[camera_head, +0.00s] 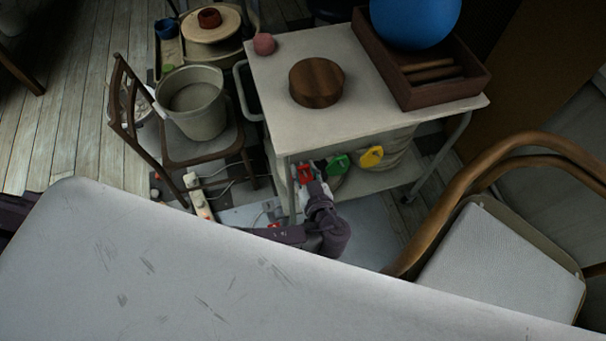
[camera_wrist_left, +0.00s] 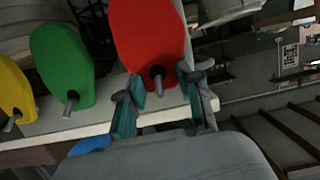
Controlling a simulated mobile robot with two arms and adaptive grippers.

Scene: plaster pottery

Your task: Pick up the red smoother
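The red smoother (camera_head: 305,172) is on the cart's lower level, left of a green smoother (camera_head: 338,163) and a yellow smoother (camera_head: 371,157). In the left wrist view the red smoother (camera_wrist_left: 148,32) stands upright with its small dark knob toward me. My left gripper (camera_wrist_left: 158,86) is open, with one finger on each side of the knob. I cannot tell whether the fingers touch it. In the head view my left gripper (camera_head: 316,187) is beside the red smoother and partly covers it. My right gripper is not in view.
The cart's top (camera_head: 395,115) lies above the smoothers and holds a round wooden block (camera_head: 316,83) and a dark wooden crate (camera_head: 475,83). A chair with a bucket (camera_head: 195,105) stands left. A wooden armchair (camera_head: 500,265) stands right. A large pale surface (camera_head: 200,285) fills the foreground.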

